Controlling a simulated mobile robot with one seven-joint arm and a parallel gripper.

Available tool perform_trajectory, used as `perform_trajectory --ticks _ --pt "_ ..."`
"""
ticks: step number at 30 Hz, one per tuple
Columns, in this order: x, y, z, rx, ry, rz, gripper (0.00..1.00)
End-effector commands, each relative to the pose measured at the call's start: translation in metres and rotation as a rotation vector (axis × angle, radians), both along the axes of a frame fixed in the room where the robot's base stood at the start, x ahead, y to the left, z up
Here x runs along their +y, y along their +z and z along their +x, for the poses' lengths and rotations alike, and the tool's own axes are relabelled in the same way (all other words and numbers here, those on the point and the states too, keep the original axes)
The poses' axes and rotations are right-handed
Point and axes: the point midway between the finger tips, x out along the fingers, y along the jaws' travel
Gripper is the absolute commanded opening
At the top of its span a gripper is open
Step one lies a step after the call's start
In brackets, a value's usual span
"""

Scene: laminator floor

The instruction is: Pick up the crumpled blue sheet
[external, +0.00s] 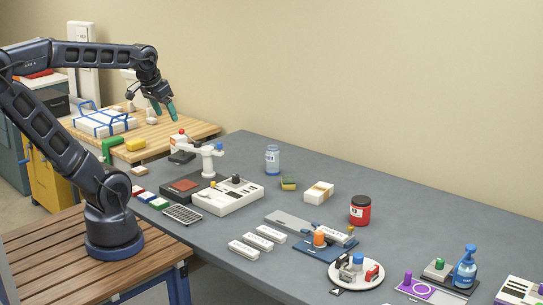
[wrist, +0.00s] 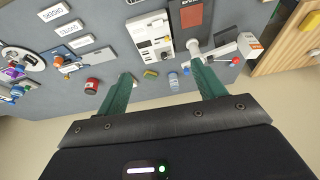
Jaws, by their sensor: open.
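I cannot make out a crumpled blue sheet in either view. My gripper (external: 164,109) is raised above the wooden table at the back left, with its two teal fingers pointing down. In the wrist view my gripper (wrist: 160,72) shows its fingers spread wide, with nothing held between them. The gripper is clear of all objects.
The grey table (external: 420,205) holds a white device (external: 228,196), a red jar (external: 360,210), a clear bottle (external: 272,160), a blue spray bottle (external: 466,267) and a round white tray (external: 340,279). A blue-strapped white package (external: 104,122) sits on the wooden table (external: 170,134).

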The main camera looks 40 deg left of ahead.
Motion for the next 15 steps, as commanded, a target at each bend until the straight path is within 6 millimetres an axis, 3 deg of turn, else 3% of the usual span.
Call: perform_trajectory --ticks 8,15 --pt "0.014 0.02 0.071 0.04 -0.083 0.033 0.69" --pt "0.034 0.026 0.137 0.07 -0.164 0.051 0.69"
